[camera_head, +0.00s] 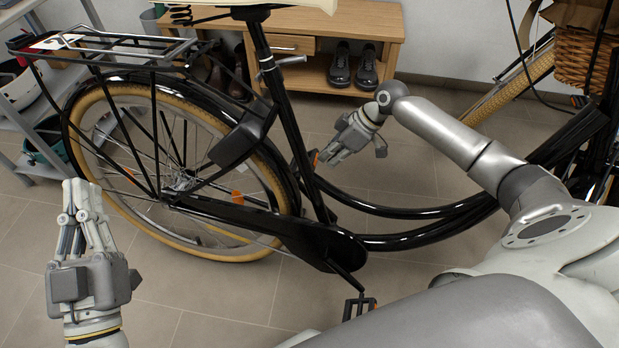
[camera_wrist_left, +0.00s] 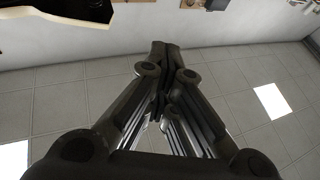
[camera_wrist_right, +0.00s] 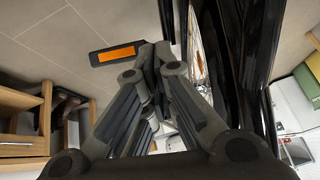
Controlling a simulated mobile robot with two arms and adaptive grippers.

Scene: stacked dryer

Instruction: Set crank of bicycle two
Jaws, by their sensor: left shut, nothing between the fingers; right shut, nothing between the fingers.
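A black bicycle (camera_head: 290,130) stands across the head view, with a small numbered plate on its rear rack. Its near crank (camera_head: 345,275) slopes down to the right from the chain case, with a black pedal (camera_head: 358,307) at its end. The far pedal, with an orange reflector (camera_wrist_right: 116,54), shows beside my right fingers in the right wrist view. My right gripper (camera_head: 329,158) is shut and empty on the far side of the frame, close to that pedal; I cannot tell whether they touch. My left gripper (camera_head: 82,190) is shut and empty, in front of the rear wheel.
A wooden bench (camera_head: 300,60) with black shoes (camera_head: 353,65) stands behind the bicycle. A grey shelf (camera_head: 30,125) is at the far left. Another bicycle wheel (camera_head: 515,85) and a wicker basket (camera_head: 578,60) are at the right. Tiled floor is clear at the lower left.

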